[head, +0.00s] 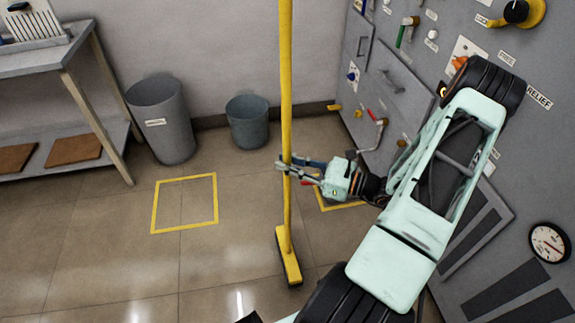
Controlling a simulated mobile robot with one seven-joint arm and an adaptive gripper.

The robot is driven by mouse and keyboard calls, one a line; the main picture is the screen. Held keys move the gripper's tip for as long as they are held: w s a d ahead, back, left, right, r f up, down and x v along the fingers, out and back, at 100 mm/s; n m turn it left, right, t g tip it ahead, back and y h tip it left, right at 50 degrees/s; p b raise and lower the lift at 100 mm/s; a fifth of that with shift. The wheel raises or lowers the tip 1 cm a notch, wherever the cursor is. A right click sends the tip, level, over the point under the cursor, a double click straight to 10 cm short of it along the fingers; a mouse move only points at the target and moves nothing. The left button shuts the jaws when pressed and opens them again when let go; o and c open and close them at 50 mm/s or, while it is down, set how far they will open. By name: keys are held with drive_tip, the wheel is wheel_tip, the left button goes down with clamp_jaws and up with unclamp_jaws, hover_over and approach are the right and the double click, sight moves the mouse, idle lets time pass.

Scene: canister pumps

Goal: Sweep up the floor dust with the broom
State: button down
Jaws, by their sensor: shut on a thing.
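The broom has a long yellow handle (286,80) and a yellow head (288,258). It stands nearly upright in the middle of the head view, with its head at or close to the floor; I cannot tell whether it touches. My gripper (287,168) comes in from the right and is shut on the lower part of the handle. The floor (120,265) is brown tile. I cannot make out any dust on it.
A tall grey bin (160,120) and a smaller bucket (248,122) stand by the back wall. A workbench (45,60) is at left, a grey control panel (400,90) at right. A yellow floor square (184,231) lies left of the broom, with clear floor in front.

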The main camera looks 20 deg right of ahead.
sight(287, 150)
drive_tip(key=shift+r+p, duration=1.65)
drive_tip(key=shift+r, duration=0.9)
